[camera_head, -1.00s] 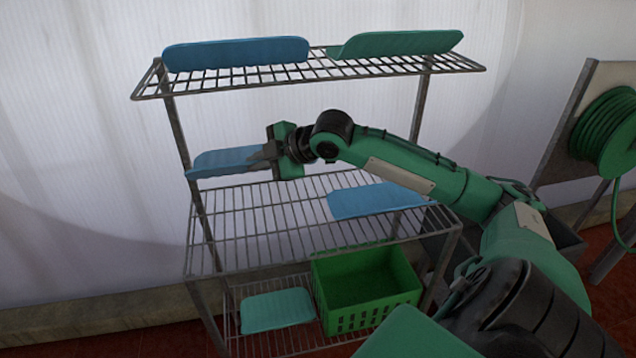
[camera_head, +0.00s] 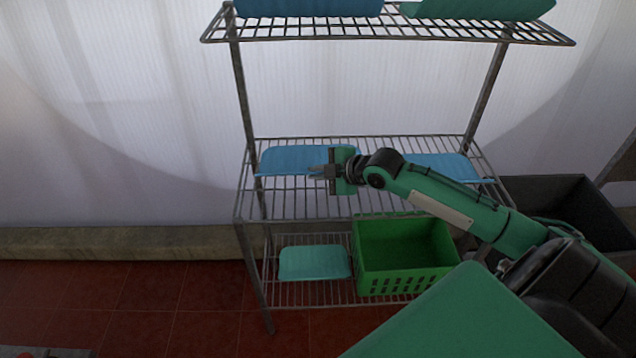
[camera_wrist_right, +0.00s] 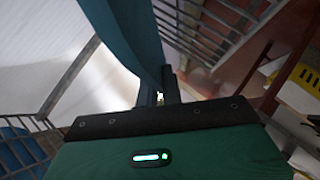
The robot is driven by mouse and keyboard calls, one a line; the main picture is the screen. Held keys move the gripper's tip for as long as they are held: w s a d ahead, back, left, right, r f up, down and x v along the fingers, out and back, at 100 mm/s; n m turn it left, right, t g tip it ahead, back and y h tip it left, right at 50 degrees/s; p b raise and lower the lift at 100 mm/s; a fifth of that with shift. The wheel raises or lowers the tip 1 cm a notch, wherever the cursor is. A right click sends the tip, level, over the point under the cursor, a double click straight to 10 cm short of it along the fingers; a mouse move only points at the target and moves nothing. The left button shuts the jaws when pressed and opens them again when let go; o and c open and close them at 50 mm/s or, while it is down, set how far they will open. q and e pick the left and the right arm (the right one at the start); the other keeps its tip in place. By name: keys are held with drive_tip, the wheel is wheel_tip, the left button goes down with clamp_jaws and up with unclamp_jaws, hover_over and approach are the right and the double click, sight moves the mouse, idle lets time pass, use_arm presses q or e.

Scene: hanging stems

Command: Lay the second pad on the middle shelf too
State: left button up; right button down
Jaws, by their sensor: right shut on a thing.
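My right gripper (camera_head: 318,171) is shut on the near right part of a blue pad (camera_head: 285,161). The pad is low over the left end of the wire middle shelf (camera_head: 300,206), roughly level; I cannot tell whether it touches the wires. In the right wrist view the held pad (camera_wrist_right: 128,35) rises from between the fingers (camera_wrist_right: 160,92). Another blue pad (camera_head: 447,167) lies on the right of the middle shelf, partly hidden behind my right arm. My left gripper is not in view.
The top shelf (camera_head: 400,34) carries a blue pad (camera_head: 310,6) and a teal-green pad (camera_head: 480,10). The bottom shelf holds a teal pad (camera_head: 315,263) and a green crate (camera_head: 408,275). A dark bin (camera_head: 570,205) stands to the right. The middle shelf's front left is bare.

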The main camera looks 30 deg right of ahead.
drive_tip(key=shift+f+p, duration=0.3)
drive_tip(key=shift+f, duration=2)
drive_tip(key=c, duration=1.6)
unclamp_jaws()
drive_tip(key=shift+o, duration=0.2)
drive_tip(key=v, duration=1.2)
drive_tip(key=shift+b, duration=0.45)
